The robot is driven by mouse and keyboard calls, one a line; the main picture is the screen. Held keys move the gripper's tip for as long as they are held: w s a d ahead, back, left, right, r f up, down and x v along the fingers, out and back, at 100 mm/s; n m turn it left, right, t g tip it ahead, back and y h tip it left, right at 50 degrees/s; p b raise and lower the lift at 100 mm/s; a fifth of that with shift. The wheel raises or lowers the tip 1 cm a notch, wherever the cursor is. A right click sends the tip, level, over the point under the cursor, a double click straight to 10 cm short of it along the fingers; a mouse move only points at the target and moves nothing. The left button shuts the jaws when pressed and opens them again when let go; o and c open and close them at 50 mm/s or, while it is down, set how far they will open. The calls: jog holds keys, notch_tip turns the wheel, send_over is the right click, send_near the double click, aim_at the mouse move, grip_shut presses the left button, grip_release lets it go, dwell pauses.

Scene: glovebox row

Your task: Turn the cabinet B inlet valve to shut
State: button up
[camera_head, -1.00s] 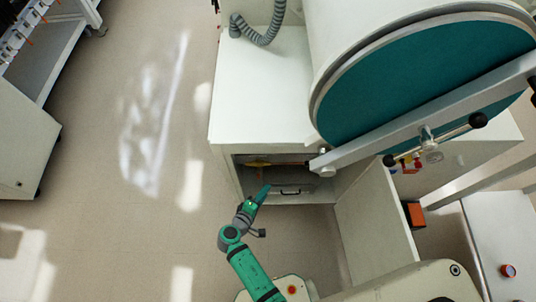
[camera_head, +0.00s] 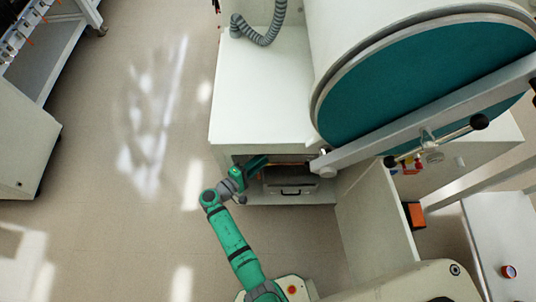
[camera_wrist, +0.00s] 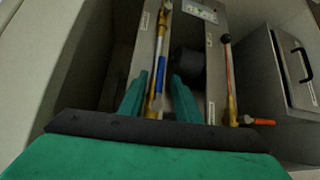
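My gripper (camera_head: 258,163) reaches into the open lower cabinet (camera_head: 232,150) under the big teal-faced chamber. In the wrist view my gripper (camera_wrist: 167,84) has two green fingers standing apart. A brass line with a blue section (camera_wrist: 160,74) runs between the fingers in the picture; I cannot tell whether either finger touches it. To its right is a second line with a red stretch (camera_wrist: 229,72), a black knob at its top and an orange handle (camera_wrist: 262,122) at its foot, pointing right. The labels are too small to read, so I cannot tell which part is the inlet valve.
A dark cylinder (camera_wrist: 187,61) sits just behind the right finger. A grey case (camera_wrist: 285,75) with a black handle stands at the right inside the cabinet. The open cabinet door (camera_head: 372,215) stands to the right of the arm.

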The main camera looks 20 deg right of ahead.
jog(key=shift+x, duration=1.9)
jog(key=shift+c, duration=0.2)
jog(key=shift+s+d, duration=0.1)
grip_shut()
